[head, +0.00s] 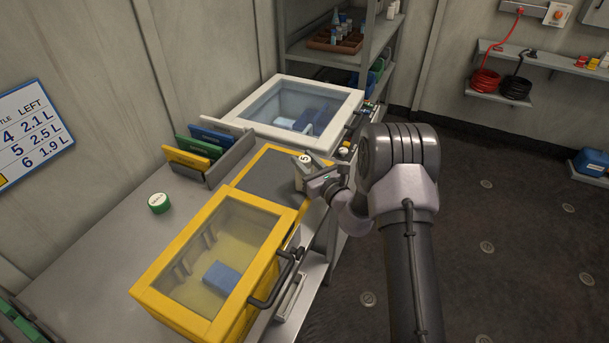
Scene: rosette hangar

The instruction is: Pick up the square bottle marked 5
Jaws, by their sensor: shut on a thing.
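The bottle marked 5 (300,176) is pale, with a white round top bearing a dark 5. It is at the right end of the dark grey panel on the yellow unit. My gripper (318,184) comes in from the right and is shut on the bottle. The gripper hides part of the bottle. I cannot tell whether its base touches the panel or is just above it.
A yellow case (190,285) with a clear lid and black handle stands in front. Behind is a white clear-lidded case (248,112). Shelves (370,48) stand behind.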

